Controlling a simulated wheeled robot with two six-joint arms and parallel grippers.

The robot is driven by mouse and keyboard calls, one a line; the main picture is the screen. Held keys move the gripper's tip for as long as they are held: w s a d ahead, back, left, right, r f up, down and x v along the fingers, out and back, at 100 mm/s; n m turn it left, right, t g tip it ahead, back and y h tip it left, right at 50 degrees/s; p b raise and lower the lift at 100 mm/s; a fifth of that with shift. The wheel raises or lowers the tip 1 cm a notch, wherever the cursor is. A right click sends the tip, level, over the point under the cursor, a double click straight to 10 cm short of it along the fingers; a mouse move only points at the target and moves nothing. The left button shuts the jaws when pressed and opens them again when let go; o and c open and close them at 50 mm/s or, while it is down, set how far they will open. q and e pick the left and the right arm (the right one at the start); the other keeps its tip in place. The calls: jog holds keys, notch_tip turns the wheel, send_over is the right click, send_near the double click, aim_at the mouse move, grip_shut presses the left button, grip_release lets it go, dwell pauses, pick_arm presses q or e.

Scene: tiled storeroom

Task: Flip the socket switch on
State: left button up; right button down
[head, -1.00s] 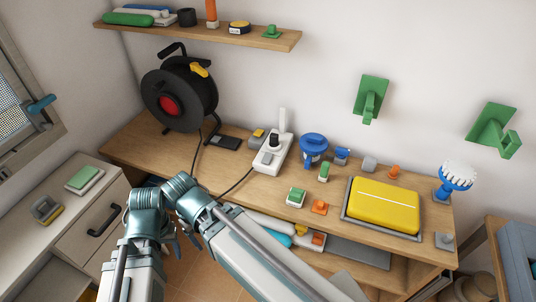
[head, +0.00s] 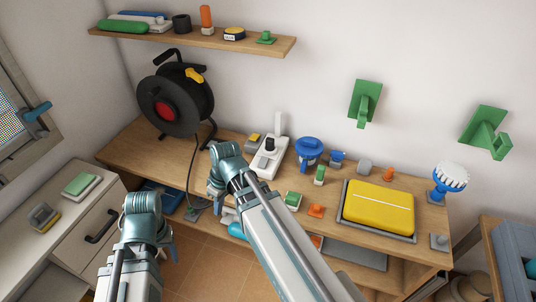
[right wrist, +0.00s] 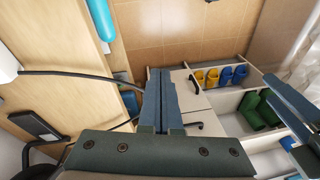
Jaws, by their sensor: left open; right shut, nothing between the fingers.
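A white socket strip (head: 264,167) lies on the wooden bench against the wall, with a black plug (head: 270,145) standing in it. Its switch is too small to make out. My right gripper (head: 214,188) is just left of the strip, over the bench's front edge, apart from it and pointing down. In the right wrist view its blue fingers (right wrist: 165,105) are together with nothing between them. A white end at that view's left edge, with a black cable, may be the strip. My left gripper (head: 148,238) is open and empty over the floor, left of the right arm.
A black cable drum (head: 176,103) stands at the bench's left, its cable hanging over the front edge. Right of the strip are a blue mug (head: 308,150), small blocks and a yellow case (head: 379,207). A wooden shelf (head: 200,39) is above. A drawer cabinet (head: 97,222) stands left.

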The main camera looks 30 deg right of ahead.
jog(key=w+d+r+n+t, duration=0.1)
jog(key=w+d+r+t, duration=0.1)
jog(key=d, duration=0.7)
jog(key=w+d+r+n+t+y+p, duration=0.1)
jog(key=w+d+r+t, duration=0.2)
jog(key=d, duration=0.7)
jog(key=w+d+r+n+t+y+p, duration=0.1)
jog(key=w+d+r+t, duration=0.1)
jog(key=d, duration=0.7)
jog(key=shift+w+d+r, duration=0.15)
jog(key=shift+d+r, duration=0.1)
jog(key=shift+r, duration=0.5)
jog(key=b, duration=0.9)
send_near(261, 157)
jog(key=w+a+f, duration=0.2)
jog(key=w, duration=0.1)
jog(key=shift+a+f, duration=0.15)
jog(key=shift+w+d+f+b, duration=0.1)
jog(key=shift+d+f+b, duration=0.1)
jog(key=shift+f+b, duration=0.75)
